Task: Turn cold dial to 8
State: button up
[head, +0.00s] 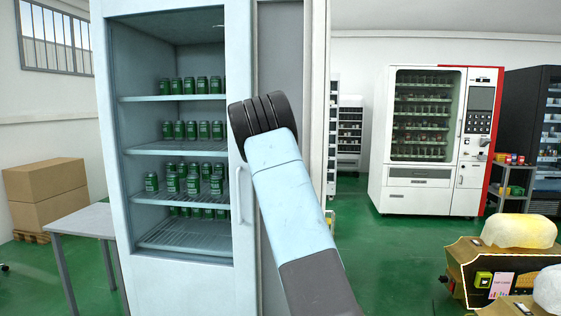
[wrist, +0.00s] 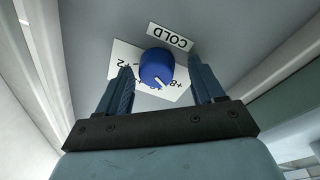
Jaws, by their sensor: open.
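The blue cold dial (wrist: 156,66) sits on a grey panel in the wrist view, with a white "COLD" label (wrist: 170,36) beside it, seen upside down. A white scale plate (wrist: 122,52) around the dial shows "+2" at the left and "+8" at the lower right. The dial's white pointer mark faces down and slightly right, near the "+8" side; its exact reading is unclear. My gripper (wrist: 160,68) is open, with one finger on each side of the dial and visible gaps between. In the head view my arm hides the dial and the gripper.
A pale blue cooler (head: 240,125) with shelves of green cans stands close in front in the head view. A table (head: 85,221) is at its left.

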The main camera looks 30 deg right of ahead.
jog(key=shift+s, duration=0.15)
jog(key=v, duration=1.3)
jog(key=shift+a+f, duration=0.2)
jog(key=shift+a, duration=0.05)
jog(key=shift+s, duration=0.15)
jog(key=s+a+r+g+y, duration=0.2)
jog(key=s+a+y, duration=0.4)
jog(key=s, duration=0.4)
jog(key=s+a+r+g+y, duration=0.2)
jog(key=s+a+y, duration=0.3)
jog(key=s+a, duration=0.4)
jog(key=s+a+f+g, duration=0.2)
jog(key=s+g, duration=0.1)
jog(key=s, duration=1.1)
jog(key=s+a+f+g, duration=0.3)
jog(key=s, duration=1.2)
jog(key=shift+s+a, duration=0.2)
jog(key=shift+s, duration=0.1)
